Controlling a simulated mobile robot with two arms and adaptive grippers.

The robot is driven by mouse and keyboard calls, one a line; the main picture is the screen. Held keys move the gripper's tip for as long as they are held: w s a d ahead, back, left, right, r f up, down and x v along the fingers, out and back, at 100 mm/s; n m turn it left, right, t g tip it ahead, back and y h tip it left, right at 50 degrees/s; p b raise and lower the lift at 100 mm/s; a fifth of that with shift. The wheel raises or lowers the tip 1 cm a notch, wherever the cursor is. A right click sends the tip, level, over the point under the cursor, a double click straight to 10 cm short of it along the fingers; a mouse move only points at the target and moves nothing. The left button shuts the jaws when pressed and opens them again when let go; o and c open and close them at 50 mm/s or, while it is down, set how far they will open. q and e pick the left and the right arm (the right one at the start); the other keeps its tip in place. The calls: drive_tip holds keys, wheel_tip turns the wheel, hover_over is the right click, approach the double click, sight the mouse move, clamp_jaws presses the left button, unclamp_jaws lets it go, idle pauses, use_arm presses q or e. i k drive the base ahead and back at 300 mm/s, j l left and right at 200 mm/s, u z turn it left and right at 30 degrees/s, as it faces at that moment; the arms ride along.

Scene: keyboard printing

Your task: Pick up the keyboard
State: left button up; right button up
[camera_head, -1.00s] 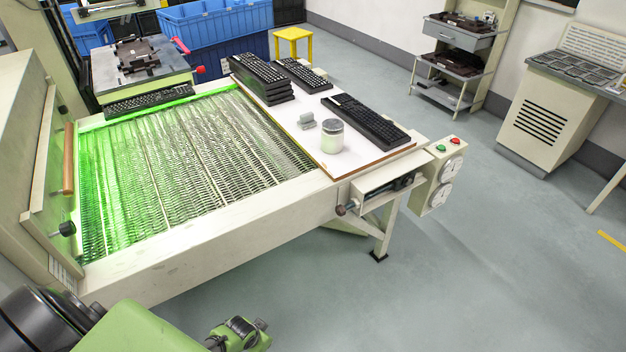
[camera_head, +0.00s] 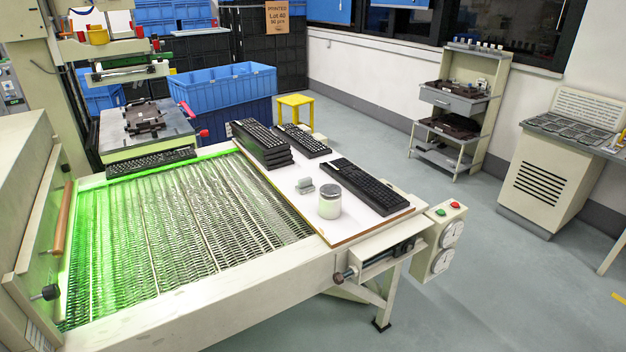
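Several black keyboards are in view. One keyboard (camera_head: 364,186) lies alone on the white board (camera_head: 343,234) at the right end of the conveyor machine. A stack of keyboards (camera_head: 262,143) stands on the board's far left. Another keyboard (camera_head: 302,140) lies just right of the stack. One more keyboard (camera_head: 151,163) lies at the conveyor's far edge, in front of the printing machine's plate. None of these is touched by a gripper. Neither of my grippers shows in this view.
A glass jar (camera_head: 330,201) and a small grey object (camera_head: 303,187) stand on the board beside the lone keyboard. The green-lit mesh conveyor (camera_head: 180,230) fills the left. Blue crates (camera_head: 222,86) and a yellow stool (camera_head: 295,108) stand behind. Floor at right is open.

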sight(383, 201)
drive_tip(key=i+l+u, duration=0.3)
drive_tip(key=l, duration=0.3)
drive_tip(key=i+l+u, duration=0.35)
drive_tip(key=l, duration=0.3)
drive_tip(key=i+l+u, duration=0.15)
drive_tip(key=l, duration=0.2)
drive_tip(key=l+u, duration=0.15)
drive_tip(key=l, duration=0.2)
